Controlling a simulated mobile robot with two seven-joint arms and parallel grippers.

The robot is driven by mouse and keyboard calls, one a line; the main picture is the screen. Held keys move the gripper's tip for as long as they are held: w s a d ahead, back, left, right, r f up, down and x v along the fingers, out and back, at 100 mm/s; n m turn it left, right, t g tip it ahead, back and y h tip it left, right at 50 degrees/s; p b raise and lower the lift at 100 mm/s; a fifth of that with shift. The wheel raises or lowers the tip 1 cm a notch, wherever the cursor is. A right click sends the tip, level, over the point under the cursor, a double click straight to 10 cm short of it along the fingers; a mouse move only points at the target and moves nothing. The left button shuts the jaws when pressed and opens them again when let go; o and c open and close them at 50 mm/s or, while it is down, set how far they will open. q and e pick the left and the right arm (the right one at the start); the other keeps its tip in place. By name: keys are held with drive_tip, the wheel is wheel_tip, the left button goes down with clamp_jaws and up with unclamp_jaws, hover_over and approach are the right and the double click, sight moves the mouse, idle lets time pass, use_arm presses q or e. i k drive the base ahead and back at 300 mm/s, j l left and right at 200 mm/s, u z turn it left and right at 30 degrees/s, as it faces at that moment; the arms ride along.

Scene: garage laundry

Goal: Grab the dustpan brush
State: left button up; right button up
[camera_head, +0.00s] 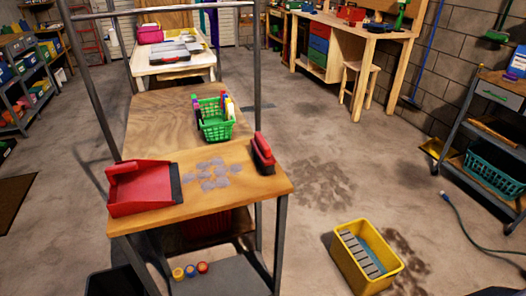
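The dustpan brush (263,154) has a red back and dark bristles. It stands near the right edge of the wooden workbench top (228,205), tilted on its long side. The red dustpan (142,190) with a dark front lip lies at the left front of the same top. A patch of grey dust (212,174) lies between dustpan and brush. Neither of my grippers can be made out in the head view, and nothing touches the brush. Dark shapes at the bottom left and bottom right edges are too cut off to identify.
A green basket (216,127) with bottles stands behind the dust. Metal posts rise at the bench's sides. A yellow bucket (365,258) stands on the floor at right. Small colored cans (190,270) sit on the lower shelf. The floor right of the bench has free room.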

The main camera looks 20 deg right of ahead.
sight(261, 149)
drive_tip(key=i+l+z, duration=0.1)
drive_tip(key=l, duration=0.3)
drive_tip(key=i+l+z, duration=0.1)
drive_tip(key=l, duration=0.3)
drive_tip(key=i+l, duration=0.3)
drive_tip(key=i+l+z, duration=0.15)
drive_tip(key=l, duration=0.35)
drive_tip(key=i+l+z, duration=0.1)
drive_tip(key=l, duration=0.25)
drive_tip(key=i, duration=0.1)
